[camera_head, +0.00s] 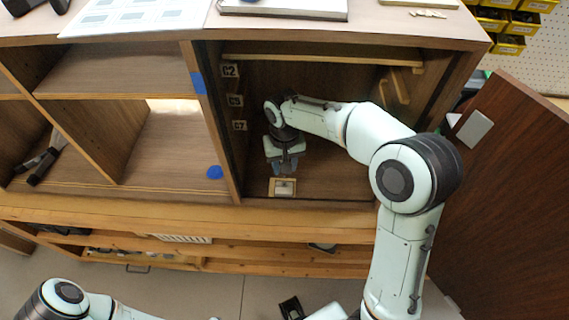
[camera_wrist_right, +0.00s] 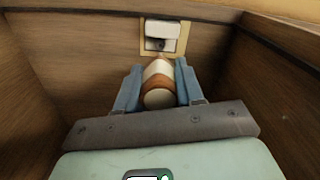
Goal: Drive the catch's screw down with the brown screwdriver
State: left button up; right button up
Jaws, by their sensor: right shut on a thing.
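My right gripper (camera_head: 284,170) is inside the open right-hand compartment of the cabinet, just above the catch. In the right wrist view its blue fingers (camera_wrist_right: 157,70) are shut on the screwdriver (camera_wrist_right: 158,97), which has a brown and cream handle. The screwdriver points toward the catch (camera_wrist_right: 162,32), a white block on a pale yellow plate. The catch also shows in the head view (camera_head: 283,188). A dark spot shows on the plate below the white block; the screw and the driver tip cannot be made out clearly. My left arm shows at the lower left, its gripper out of frame.
The brown door (camera_head: 510,200) stands open at the right. Open shelves (camera_head: 110,100) lie to the left. A book (camera_head: 285,8) lies on the cabinet top.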

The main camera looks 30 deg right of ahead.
jog(key=r+m, duration=0.1)
jog(key=r+m+p, duration=0.1)
jog(key=r+m, duration=0.1)
jog(key=shift+w+p, duration=0.3)
jog(key=shift+s+f+b, duration=0.2)
jog(key=shift+f+b, duration=0.3)
jog(key=shift+f, duration=0.45)
notch_tip(320, 180, down, 3)
jog(key=shift+f+b, duration=0.1)
jog(key=shift+b, duration=0.9)
pick_arm(q)
jog(key=shift+s+f+b, duration=0.35)
jog(key=shift+f+b, duration=0.05)
jog(key=shift+f, duration=0.35)
pick_arm(e)
jog(key=shift+w+f, duration=0.1)
jog(key=shift+f, duration=0.6)
pick_arm(q)
jog(key=shift+f, duration=0.1)
pick_arm(e)
jog(key=shift+f, duration=0.35)
